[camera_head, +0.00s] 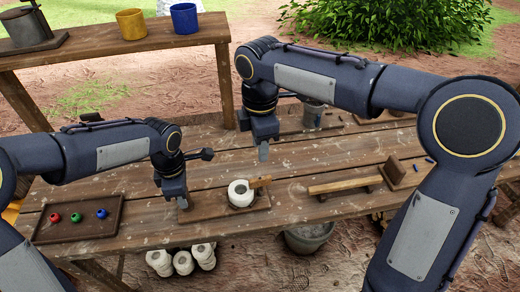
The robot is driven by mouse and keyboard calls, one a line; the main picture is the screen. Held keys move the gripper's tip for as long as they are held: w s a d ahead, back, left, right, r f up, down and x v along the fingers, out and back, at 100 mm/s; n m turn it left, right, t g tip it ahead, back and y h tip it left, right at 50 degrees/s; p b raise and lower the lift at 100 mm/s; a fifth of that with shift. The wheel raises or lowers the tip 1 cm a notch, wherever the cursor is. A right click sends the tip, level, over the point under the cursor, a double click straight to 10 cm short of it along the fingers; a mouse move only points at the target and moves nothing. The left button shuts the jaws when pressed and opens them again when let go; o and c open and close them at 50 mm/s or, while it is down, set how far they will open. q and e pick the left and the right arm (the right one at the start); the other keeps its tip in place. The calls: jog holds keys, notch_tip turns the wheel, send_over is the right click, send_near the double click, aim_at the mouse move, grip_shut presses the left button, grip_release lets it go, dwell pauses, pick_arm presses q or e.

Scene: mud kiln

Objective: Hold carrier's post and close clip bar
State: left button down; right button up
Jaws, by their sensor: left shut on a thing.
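The carrier is a flat wooden board (222,215) near the front edge of the table, with a white round piece (241,188) standing on it. A short light wooden bar, seemingly the clip bar (260,182), sticks out to the right of the white piece's top. My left gripper (184,205) points down at the board's left end, shut on the carrier's post, which its fingers mostly hide. My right gripper (264,156) points down behind the white piece, apart from the bar. Its fingers look close together, but I cannot tell whether it is open.
A tray (52,236) with red, green and blue balls lies at left. A raised wooden rail (345,184) and an upright block (393,171) stand at right. A metal cup (312,116) stands behind my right gripper. A shelf (120,45) bears yellow and blue pots.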

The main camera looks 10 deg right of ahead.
pick_arm(q)
jog(key=c, duration=1)
grip_release()
pick_arm(e)
notch_tip(320, 180, up, 4)
jog(key=shift+f, duration=0.1)
pick_arm(q)
jog(key=shift+r, duration=0.1)
notch_tip(320, 180, up, 11)
jog(key=shift+r, duration=0.4)
